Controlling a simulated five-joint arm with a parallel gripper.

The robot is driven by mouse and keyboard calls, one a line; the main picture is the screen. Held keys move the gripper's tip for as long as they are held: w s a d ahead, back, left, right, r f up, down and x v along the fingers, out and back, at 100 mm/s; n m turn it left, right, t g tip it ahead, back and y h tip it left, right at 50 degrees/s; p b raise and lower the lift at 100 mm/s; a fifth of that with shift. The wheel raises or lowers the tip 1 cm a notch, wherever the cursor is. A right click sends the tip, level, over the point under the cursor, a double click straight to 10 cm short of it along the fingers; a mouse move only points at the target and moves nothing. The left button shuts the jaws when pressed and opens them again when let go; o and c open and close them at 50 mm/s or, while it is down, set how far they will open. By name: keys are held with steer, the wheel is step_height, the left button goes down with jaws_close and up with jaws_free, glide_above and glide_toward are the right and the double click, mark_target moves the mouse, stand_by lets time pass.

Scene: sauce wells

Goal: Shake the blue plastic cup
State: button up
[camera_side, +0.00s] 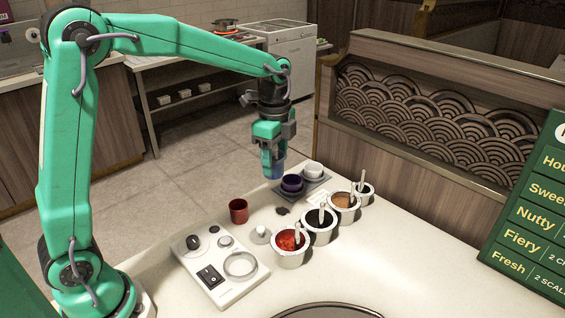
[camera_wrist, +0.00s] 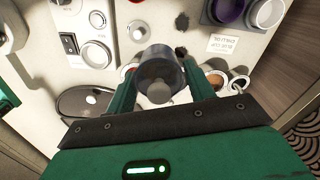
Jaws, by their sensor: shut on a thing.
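The fingers hide much of the cup there. In the wrist view the cup (camera_wrist: 160,72) looks grey-blue and sits between the two green fingers of my gripper (camera_wrist: 158,85), which are shut on its sides. A lighter round patch shows on it; I cannot tell what that is. In the side view the cup hangs roughly upright, apart from the counter.
A tray (camera_side: 320,184) with a purple cup (camera_side: 291,184) and a white cup (camera_side: 313,168) lies nearby. A red cup (camera_side: 238,211), several sauce wells such as the red one (camera_side: 290,258), and a switch panel (camera_side: 228,287) stand nearer. A menu board (camera_side: 530,210) is at right.

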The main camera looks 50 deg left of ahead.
steer(key=shift+d, duration=0.15)
steer(key=shift+s+d, duration=0.15)
steer(key=shift+d, duration=2)
steer(key=shift+a, duration=0.1)
steer(key=shift+a, duration=2.2)
steer(key=shift+d, duration=0.15)
steer(key=d, duration=0.4)
steer(key=shift+d, duration=0.15)
